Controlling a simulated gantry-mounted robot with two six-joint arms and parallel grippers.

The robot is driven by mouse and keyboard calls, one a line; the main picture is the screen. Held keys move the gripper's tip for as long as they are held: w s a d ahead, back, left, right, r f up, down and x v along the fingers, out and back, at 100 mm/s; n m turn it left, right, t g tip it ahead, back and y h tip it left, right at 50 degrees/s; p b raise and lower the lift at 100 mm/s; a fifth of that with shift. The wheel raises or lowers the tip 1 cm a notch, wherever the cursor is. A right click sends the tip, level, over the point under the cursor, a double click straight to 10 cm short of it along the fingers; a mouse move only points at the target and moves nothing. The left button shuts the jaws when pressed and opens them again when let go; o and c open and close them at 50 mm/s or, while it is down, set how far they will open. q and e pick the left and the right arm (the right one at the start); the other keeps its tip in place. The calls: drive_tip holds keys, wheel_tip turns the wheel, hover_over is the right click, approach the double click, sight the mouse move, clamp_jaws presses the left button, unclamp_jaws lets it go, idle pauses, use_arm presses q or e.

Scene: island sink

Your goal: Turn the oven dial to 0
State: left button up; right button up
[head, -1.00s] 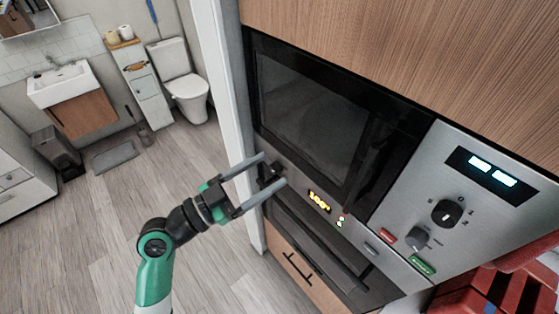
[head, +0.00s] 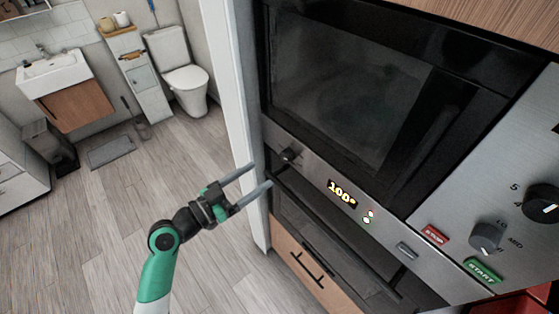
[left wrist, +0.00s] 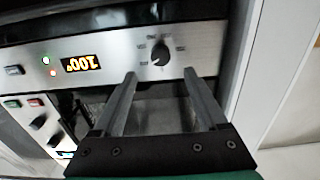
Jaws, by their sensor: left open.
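The oven dial (head: 290,153) is a small dark knob at the left end of the oven's steel control strip in the head view. In the left wrist view the dial (left wrist: 160,54) is a round black knob with small printed marks around it. The oven display (head: 342,193) beside it reads 100°. My left gripper (head: 262,178) is open, its two grey fingers pointing at the oven front, just left of and below the dial in the head view. In the left wrist view the fingers lie below the dial, apart from it and with nothing between them. My right gripper is not in view.
An oven door handle (head: 330,243) runs below the strip. Open floor (head: 90,230) lies to the left.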

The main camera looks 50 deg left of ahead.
sight(283, 159)
use_arm(q)
drive_tip(key=w, duration=0.8)
drive_tip(key=shift+w+d, duration=0.25)
drive_tip(key=shift+w, duration=0.05)
drive_tip(key=shift+c, duration=0.2)
clamp_jaws()
